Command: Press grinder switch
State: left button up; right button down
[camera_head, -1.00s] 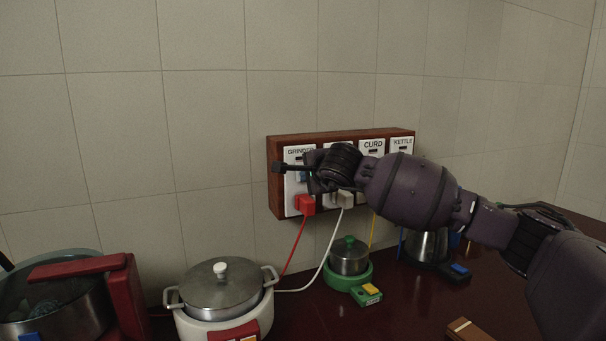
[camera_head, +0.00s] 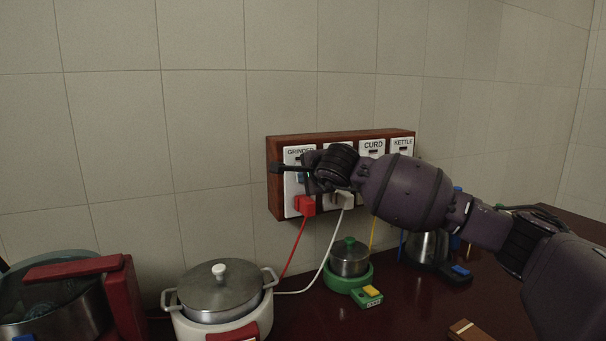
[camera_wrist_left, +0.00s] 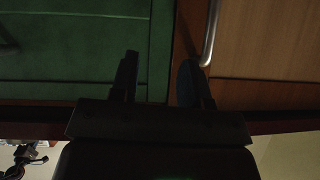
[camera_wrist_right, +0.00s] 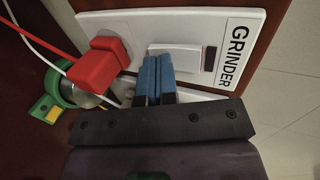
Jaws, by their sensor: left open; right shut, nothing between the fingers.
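The white grinder plate (camera_wrist_right: 185,25) is on the wall board, with its "GRINDER" label at the right in the right wrist view. Its white rocker switch (camera_wrist_right: 172,56) lies right at the tips of my right gripper (camera_wrist_right: 159,62), whose blue-padded fingers are shut with nothing between them. Contact with the switch looks close, but I cannot tell if it is pressed. In the head view my right gripper (camera_head: 302,172) covers much of the grinder plate (camera_head: 291,200). My left gripper (camera_wrist_left: 160,80) is open and empty in the left wrist view, and is out of the head view.
A red plug (camera_head: 305,205) sits in the grinder socket below the switch. Curd (camera_head: 373,148) and kettle (camera_head: 402,148) plates are to its right.

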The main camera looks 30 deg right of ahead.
dwell(0.4)
jog(key=shift+s+r+p, duration=0.4)
jog(key=shift+s+r, duration=0.3)
jog(key=shift+s, duration=0.05)
jog(key=shift+p+v, duration=0.65)
jog(key=shift+v, duration=1.2)
jog(key=shift+w+r, duration=0.1)
